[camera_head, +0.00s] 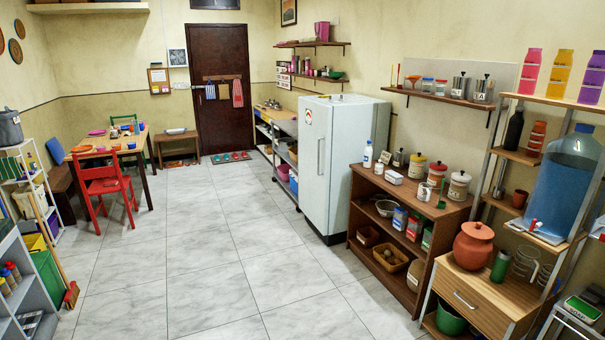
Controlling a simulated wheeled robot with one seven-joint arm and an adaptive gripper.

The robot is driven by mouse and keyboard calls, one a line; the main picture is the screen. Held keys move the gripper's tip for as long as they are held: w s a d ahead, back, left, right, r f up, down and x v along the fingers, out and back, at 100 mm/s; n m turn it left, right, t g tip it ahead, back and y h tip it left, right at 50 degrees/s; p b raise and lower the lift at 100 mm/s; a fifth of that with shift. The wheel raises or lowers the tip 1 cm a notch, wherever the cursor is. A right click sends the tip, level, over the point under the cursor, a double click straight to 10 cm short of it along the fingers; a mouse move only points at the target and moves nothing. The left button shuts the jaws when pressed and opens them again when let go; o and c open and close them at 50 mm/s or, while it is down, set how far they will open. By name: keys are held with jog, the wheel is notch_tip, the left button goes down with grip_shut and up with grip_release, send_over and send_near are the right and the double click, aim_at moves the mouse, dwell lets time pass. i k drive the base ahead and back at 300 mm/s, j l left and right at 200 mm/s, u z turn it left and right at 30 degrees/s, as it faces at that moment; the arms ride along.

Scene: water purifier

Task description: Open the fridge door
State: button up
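The fridge (358,150) is a tall pale grey-white unit standing against the right wall, right of the picture's middle. Its door (313,160) faces left toward the open floor and looks closed. A long thin vertical handle (320,157) runs along the door. A round sticker (308,117) is high on the door. My gripper is not in view, and no part of my arm shows.
Tiled floor (225,230) is clear in front of the fridge. A brown wooden shelf unit (425,215) stands close to the fridge's near side; a low counter (283,130) is beyond it. A red chair (105,185) and table (110,147) are at left.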

aim_at(315, 118)
jog(key=i, duration=2.95)
jog(key=i+j+z, duration=0.1)
jog(key=i, duration=1.35)
jog(key=i+j+z, duration=0.1)
jog(key=i+z, duration=0.15)
jog(key=i, duration=0.25)
